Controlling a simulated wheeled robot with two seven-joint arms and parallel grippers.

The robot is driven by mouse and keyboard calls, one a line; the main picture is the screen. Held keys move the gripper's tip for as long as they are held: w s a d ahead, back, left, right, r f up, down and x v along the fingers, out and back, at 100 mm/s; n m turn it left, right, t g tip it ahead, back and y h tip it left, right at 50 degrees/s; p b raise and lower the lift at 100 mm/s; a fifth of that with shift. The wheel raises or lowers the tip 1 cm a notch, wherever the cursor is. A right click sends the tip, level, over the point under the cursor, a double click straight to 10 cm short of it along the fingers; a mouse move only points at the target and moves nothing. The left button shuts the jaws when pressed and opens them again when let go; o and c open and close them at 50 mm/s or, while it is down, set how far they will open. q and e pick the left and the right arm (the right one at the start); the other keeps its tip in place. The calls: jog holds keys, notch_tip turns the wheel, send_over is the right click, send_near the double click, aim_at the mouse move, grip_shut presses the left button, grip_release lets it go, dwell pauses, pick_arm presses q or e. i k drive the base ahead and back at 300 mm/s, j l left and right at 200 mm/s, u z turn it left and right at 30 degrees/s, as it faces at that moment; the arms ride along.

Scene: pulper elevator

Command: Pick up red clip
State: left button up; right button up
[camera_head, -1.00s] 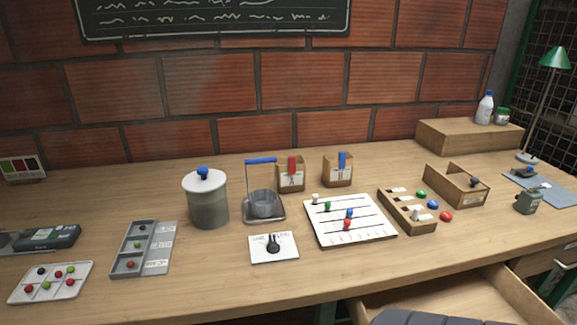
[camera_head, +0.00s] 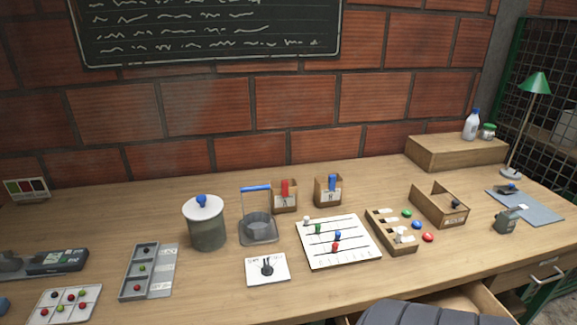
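A red clip (camera_head: 285,188) stands upright in a small wooden box marked A (camera_head: 284,203), near the middle of the table towards the wall. Its upper part shows above the box's front; its lower end is hidden inside. A similar box to its right holds a blue clip (camera_head: 331,183). Neither of my grippers is in the picture.
A basket with a blue handle (camera_head: 256,188) and a lidded grey jar (camera_head: 205,226) stand left of the red clip. A white board with coloured pegs (camera_head: 345,255) lies in front of the boxes. An open drawer (camera_head: 482,302) sticks out at the lower right.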

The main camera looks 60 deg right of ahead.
aim_at(284, 183)
jog(key=z, duration=1.1)
